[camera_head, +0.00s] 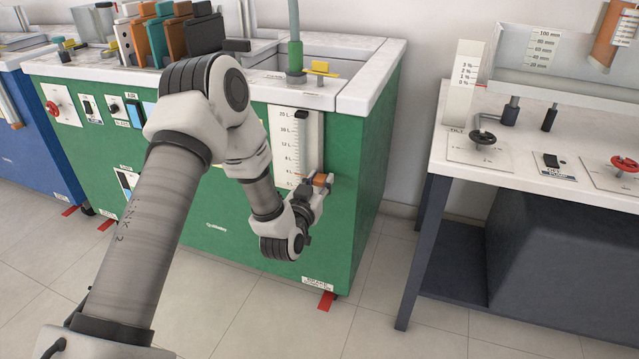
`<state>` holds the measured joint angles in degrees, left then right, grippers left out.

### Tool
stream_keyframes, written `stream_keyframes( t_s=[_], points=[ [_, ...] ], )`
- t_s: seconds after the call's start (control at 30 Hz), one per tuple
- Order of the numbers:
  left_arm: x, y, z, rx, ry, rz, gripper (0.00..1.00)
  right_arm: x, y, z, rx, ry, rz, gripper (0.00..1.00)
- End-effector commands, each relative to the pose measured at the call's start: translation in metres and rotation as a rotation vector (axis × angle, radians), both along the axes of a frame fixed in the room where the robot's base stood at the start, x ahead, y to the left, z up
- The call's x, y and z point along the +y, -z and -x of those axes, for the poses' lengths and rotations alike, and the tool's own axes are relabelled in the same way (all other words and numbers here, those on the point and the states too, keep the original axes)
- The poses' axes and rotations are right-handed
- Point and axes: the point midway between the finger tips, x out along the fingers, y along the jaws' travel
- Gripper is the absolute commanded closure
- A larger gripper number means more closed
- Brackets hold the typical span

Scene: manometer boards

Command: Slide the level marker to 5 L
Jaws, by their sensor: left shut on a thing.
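A dark slot (302,142) runs down beside the marks. The orange-brown level marker (320,180) sits at the low end of the scale. The gripper and wrist hide the lowest part of the scale, and I cannot read the exact level. My right gripper is not in view.
The green bench (340,215) has a white top with a basin, a green pipe (295,50) and a yellow handle (322,67). Several coloured plates (172,40) stand at its back left. A white table (590,185) with knobs stands right, across a floor gap.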

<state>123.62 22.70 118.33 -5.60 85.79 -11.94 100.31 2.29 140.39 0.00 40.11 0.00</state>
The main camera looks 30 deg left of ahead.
Motion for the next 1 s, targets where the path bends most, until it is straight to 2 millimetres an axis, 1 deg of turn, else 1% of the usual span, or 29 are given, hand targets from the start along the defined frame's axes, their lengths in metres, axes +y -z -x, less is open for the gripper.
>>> stream_keyframes(
  t_s=[0.03, 0.13, 0.17, 0.2, 0.23, 0.53, 0.63, 0.77, 0.9, 1.0],
  points=[
    [0.000, 0.003, 0.000, 0.003, 0.001, 0.001, 1.00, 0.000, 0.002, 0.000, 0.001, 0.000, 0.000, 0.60],
    [0.000, 0.004, 0.000, 0.004, 0.001, 0.001, 1.00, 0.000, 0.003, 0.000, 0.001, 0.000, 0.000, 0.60],
    [0.000, 0.004, 0.000, 0.004, 0.001, 0.001, 0.66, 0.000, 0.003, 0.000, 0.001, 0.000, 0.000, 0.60],
    [0.000, 0.004, 0.000, 0.004, 0.001, 0.001, 0.51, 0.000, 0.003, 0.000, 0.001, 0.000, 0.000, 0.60],
    [0.000, 0.004, 0.000, 0.004, 0.001, 0.001, 0.44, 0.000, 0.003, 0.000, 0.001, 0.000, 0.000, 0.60],
    [0.000, 0.004, 0.001, 0.004, 0.000, 0.001, 0.44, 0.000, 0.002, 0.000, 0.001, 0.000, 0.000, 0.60],
    [-0.002, 0.004, 0.009, 0.005, 0.000, 0.001, 0.44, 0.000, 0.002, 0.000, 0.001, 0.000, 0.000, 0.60],
    [-0.008, 0.004, 0.034, 0.008, 0.000, 0.003, 0.44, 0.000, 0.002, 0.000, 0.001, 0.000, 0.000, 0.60],
    [-0.017, 0.005, 0.070, 0.009, 0.001, 0.003, 0.44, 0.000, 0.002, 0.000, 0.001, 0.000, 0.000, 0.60],
    [-0.022, 0.005, 0.093, 0.008, 0.000, 0.003, 0.44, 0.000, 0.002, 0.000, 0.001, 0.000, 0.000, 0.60]
  ],
)
